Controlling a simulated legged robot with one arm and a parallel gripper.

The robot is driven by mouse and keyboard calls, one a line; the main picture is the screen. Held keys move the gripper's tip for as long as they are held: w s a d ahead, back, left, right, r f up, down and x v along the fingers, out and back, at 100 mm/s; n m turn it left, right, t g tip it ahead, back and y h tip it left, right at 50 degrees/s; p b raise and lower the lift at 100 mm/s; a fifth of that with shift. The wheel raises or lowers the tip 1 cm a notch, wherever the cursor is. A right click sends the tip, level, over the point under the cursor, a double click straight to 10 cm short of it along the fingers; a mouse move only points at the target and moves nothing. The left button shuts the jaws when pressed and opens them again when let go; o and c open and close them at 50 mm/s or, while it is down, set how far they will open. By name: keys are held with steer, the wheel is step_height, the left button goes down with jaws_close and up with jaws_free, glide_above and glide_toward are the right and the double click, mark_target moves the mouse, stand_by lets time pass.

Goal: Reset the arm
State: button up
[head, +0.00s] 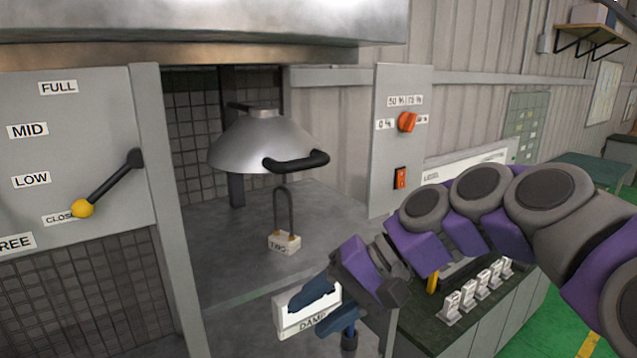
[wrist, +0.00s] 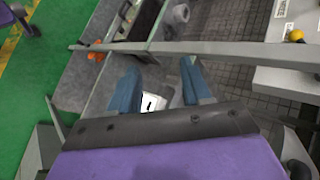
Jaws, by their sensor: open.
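My purple and grey arm reaches in from the right in the head view. My gripper (head: 325,305), with blue fingers, is at the bottom centre, in front of the bench. In the wrist view my gripper (wrist: 162,85) has its two blue fingers apart. A white block marked "DAMP" (head: 306,325) is partly hidden behind the fingers. A white piece (wrist: 157,102) shows between the fingers near the palm; I cannot tell whether it touches them. A U-shaped heating element on a white labelled base (head: 284,243) stands on the bench under the metal hood (head: 262,145).
A lever with a yellow knob (head: 82,208) points to CLOSE on the left panel. A post (head: 170,200) stands left of the bench. The right panel has an orange dial (head: 407,122) and a red switch (head: 400,178). Several white-grey pieces stand on the dark counter (head: 425,335).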

steer(key=s+d+f+h+b, duration=0.2)
steer(key=s+d+f+h, duration=0.1)
steer(key=s+f, duration=0.4)
steer(key=s+d+f+h+b, duration=0.2)
steer(key=s+d+f, duration=0.4)
steer(key=f, duration=0.6)
steer(key=s+d+f+g+h+b, duration=0.1)
steer(key=s+d+f+h+b, duration=0.2)
steer(key=s+d+f+h, duration=0.2)
steer(key=s+f, duration=0.3)
steer(key=f, duration=0.2)
steer(key=shift+s+f+n, duration=0.15)
steer(key=shift+s+n, duration=0.15)
steer(key=shift+a, duration=0.1)
steer(key=shift+c, duration=0.5)
steer(key=shift+a, duration=0.15)
